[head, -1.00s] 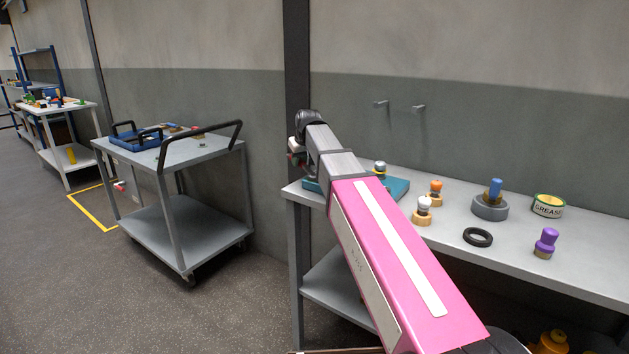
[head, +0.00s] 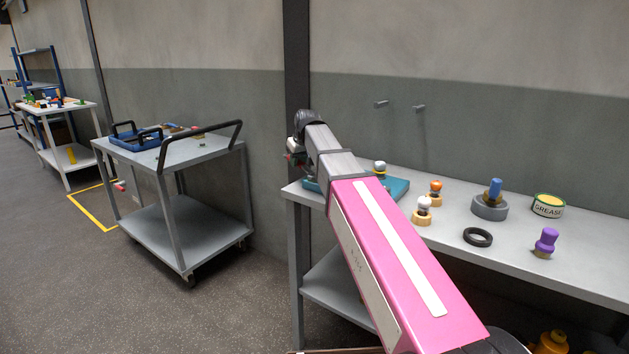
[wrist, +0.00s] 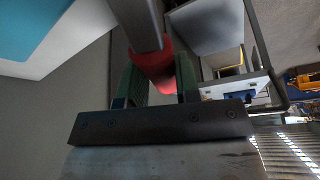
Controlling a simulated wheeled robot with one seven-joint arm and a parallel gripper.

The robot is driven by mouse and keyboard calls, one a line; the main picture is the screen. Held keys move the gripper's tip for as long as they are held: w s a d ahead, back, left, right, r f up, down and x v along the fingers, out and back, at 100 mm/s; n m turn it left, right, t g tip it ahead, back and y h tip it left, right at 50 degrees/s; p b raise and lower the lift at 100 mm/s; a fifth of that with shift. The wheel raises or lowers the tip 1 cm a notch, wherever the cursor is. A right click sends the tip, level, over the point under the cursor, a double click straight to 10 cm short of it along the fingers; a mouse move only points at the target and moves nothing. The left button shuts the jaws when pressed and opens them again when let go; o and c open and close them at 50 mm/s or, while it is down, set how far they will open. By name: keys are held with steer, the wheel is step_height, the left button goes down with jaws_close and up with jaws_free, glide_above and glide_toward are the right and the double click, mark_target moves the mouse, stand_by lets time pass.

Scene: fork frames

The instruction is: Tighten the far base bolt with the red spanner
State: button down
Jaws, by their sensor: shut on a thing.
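In the wrist view my gripper (wrist: 158,82) is shut on the red handle of the spanner (wrist: 163,68), between its two green fingers. The spanner's grey shaft runs up out of the top of that view, so its far end is hidden. In the head view the gripper is mostly hidden behind my wrist, at the bench's left end. A teal base plate (head: 397,188) lies on the bench there, partly behind my arm.
The grey bench (head: 590,277) holds white-topped (head: 422,212) and orange-topped (head: 435,188) pieces, a black ring (head: 477,237), a grey round block with a blue-topped piece (head: 490,207), a purple knob (head: 545,243) and a grease tin (head: 548,206). A grey trolley (head: 200,152) stands left, across open floor.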

steer(key=shift+r, duration=2.6)
stand_by(1.8)
steer(key=shift+r, duration=2)
steer(key=w+r, duration=0.1)
steer(key=w+a+r, duration=0.1)
steer(key=w, duration=0.1)
steer(key=w+a+r, duration=0.1)
steer(key=shift+w+a, duration=0.15)
steer(key=shift+a, duration=0.1)
steer(key=shift+d, duration=0.1)
